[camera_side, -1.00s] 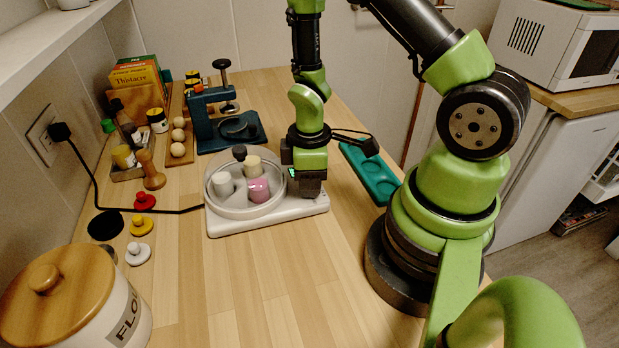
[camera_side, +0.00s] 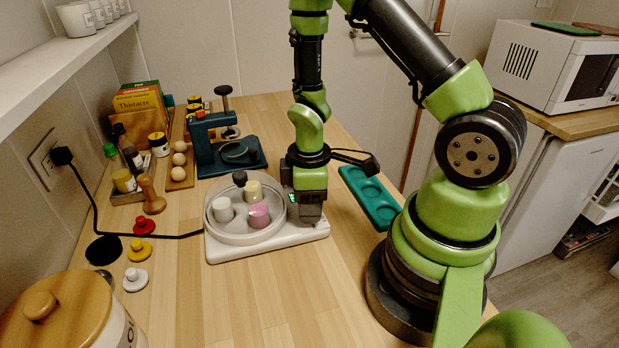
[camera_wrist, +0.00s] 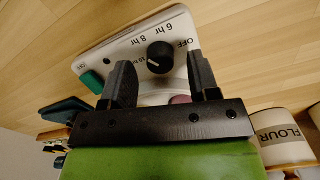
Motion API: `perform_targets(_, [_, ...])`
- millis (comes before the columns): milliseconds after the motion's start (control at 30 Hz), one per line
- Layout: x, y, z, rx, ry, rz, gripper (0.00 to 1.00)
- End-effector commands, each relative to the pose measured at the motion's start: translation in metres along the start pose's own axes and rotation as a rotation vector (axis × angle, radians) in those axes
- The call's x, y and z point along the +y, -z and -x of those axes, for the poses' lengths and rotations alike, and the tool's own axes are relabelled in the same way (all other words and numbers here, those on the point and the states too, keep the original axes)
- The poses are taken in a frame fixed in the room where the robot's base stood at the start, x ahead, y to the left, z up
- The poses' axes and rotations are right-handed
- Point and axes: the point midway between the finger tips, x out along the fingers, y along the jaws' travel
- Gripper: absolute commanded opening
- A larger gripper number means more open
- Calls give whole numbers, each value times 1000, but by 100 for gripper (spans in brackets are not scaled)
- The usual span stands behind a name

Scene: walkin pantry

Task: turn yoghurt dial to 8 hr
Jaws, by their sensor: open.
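The white yoghurt maker (camera_side: 290,240) stands on the wooden counter, its round clear bowl holding several jars (camera_side: 258,214). Its black dial (camera_wrist: 160,57) shows in the wrist view on the white panel, with OFF, 6 hr, 8 hr and 10 hr printed around it. A pale mark on the dial's lower left appears to face 10 hr. A green switch (camera_wrist: 92,81) is at the panel's left end. My gripper (camera_wrist: 160,70) is open and points down, its two fingers on either side of the dial in the picture. Contact cannot be told. In the side view my gripper (camera_side: 310,218) hides the dial.
A teal tray (camera_side: 369,197) lies right of the yoghurt maker, and a dark teal press (camera_side: 228,153) stands behind it. A black cord (camera_side: 165,236) runs left to the wall socket. A flour canister (camera_side: 60,320) stands front left. The front middle counter is clear.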

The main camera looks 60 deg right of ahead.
Motion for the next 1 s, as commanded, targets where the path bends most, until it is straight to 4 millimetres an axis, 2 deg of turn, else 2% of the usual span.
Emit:
perform_targets(300, [1,1,54,6,-5,-1,55])
perform_targets(500, [0,0,78,3,-3,0,55])
perform_targets(700, [0,0,87,1,-1,-1,55])
perform_targets(1000, [0,0,88,2,-1,-4,55])
